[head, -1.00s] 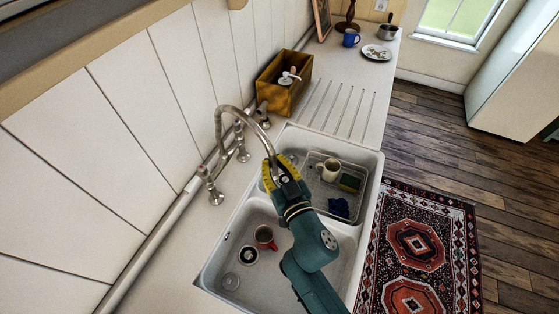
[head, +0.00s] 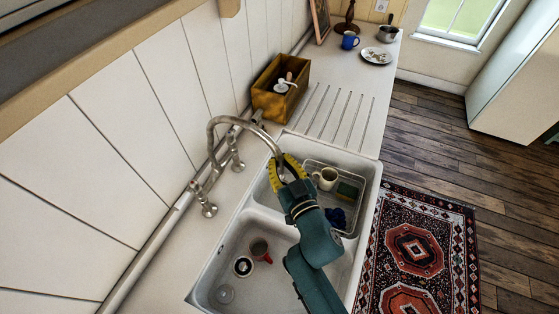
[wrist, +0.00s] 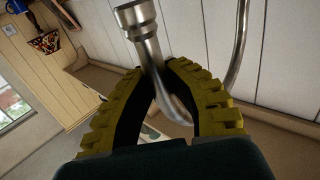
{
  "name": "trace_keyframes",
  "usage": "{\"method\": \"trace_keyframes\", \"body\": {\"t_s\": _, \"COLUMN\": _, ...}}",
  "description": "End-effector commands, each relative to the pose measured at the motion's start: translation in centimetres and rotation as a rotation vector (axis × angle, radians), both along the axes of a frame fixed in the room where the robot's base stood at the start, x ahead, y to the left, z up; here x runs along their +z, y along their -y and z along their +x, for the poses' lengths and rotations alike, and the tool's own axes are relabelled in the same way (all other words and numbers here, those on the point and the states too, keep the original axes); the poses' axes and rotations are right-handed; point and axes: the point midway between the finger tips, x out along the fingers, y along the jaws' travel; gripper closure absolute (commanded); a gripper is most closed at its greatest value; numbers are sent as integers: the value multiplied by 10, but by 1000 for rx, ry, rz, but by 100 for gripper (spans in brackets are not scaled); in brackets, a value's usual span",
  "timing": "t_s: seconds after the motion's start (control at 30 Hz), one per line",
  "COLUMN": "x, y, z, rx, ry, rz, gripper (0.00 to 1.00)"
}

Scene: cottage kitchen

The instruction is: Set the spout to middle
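The curved metal spout (head: 253,127) arches from the tap at the wall out over the sink. Its outlet end hangs over the far basin, close to the divider. My gripper (head: 289,168) has its yellow-edged fingers at that end. In the wrist view my gripper (wrist: 160,74) has its fingers converging on either side of the spout (wrist: 149,50). The tips look closed around the pipe, with the flared outlet showing past them. The exact contact is partly hidden by the fingers.
In the far basin, a wire rack holds a cream mug (head: 326,178) and a sponge (head: 347,191). A wooden box (head: 279,92) stands behind the sink. The near basin has open space above it.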

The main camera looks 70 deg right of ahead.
Motion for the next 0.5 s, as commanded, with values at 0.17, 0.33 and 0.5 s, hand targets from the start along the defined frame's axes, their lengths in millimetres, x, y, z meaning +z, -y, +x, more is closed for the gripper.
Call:
{"method": "trace_keyframes", "body": {"t_s": 0.17, "x": 1, "y": 1, "z": -1, "rx": -3, "ry": 1, "rz": -1, "gripper": 59}}
{"method": "trace_keyframes", "body": {"t_s": 0.33, "x": 1, "y": 1, "z": -1, "rx": -2, "ry": 1, "rz": 0, "gripper": 53}}
{"method": "trace_keyframes", "body": {"t_s": 0.5, "x": 0, "y": -1, "z": -2, "rx": -1, "ry": 0, "rz": 0, "gripper": 53}}
